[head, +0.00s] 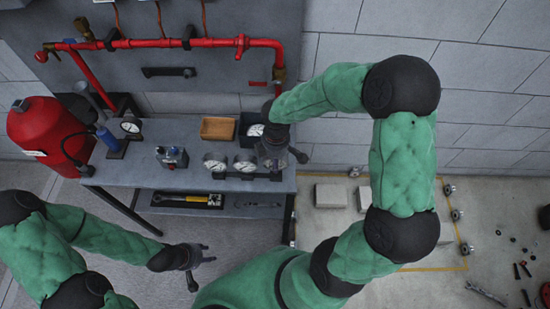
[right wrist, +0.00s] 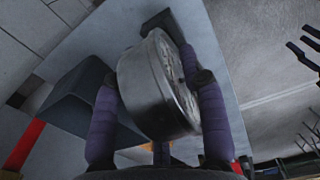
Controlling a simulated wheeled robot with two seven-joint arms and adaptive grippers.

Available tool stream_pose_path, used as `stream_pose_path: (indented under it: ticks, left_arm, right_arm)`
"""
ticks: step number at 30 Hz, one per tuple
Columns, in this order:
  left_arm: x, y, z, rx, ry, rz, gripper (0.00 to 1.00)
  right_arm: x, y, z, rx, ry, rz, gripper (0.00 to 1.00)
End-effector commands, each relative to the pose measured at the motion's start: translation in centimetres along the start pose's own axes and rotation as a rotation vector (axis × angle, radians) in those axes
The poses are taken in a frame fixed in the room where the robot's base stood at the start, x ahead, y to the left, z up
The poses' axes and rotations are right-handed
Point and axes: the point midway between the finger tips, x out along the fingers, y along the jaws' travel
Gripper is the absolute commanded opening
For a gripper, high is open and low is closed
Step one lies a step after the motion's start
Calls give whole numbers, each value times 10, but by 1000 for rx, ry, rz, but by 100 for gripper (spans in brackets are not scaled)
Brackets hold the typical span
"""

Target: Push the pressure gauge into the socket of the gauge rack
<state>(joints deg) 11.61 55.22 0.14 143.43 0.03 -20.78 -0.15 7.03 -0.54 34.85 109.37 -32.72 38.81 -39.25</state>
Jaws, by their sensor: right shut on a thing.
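My right gripper (right wrist: 158,95) is shut on a round metal pressure gauge (right wrist: 150,90), with one purple finger on each side. The gauge is tilted in the right wrist view, and its face points right. In the head view my right gripper (head: 280,158) is over the right end of the bench, beside the gauge rack (head: 236,177). Two gauges (head: 215,161) (head: 244,163) show at the rack. The gripper and wrist cover the rack's right end, so I cannot tell how the held gauge sits against a socket. My left gripper (head: 202,268) is open and empty in front of the bench.
A dark bin (head: 246,120) with a gauge face showing and a brown tray (head: 217,128) stand behind the rack. A small valve block (head: 172,157) and another gauge (head: 130,126) are further left. A red tank (head: 45,130) stands at far left. Red pipes run along the wall.

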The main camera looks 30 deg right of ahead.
Motion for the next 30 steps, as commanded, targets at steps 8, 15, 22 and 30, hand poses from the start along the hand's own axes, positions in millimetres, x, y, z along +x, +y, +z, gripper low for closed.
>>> stream_pose_path:
  ticks: [8,15,22,30]
  left_arm:
    - [-13,5,0,0,0,0,40]
    - [-13,5,0,0,0,0,40]
    - [-13,5,0,0,0,0,40]
    - [-15,6,1,0,0,0,40]
  right_arm:
    - [-12,-2,0,1,-16,-17,0]
    - [-13,0,0,3,-15,-14,0]
    - [-13,1,0,3,-14,-12,0]
    - [-14,2,1,4,-14,-11,0]
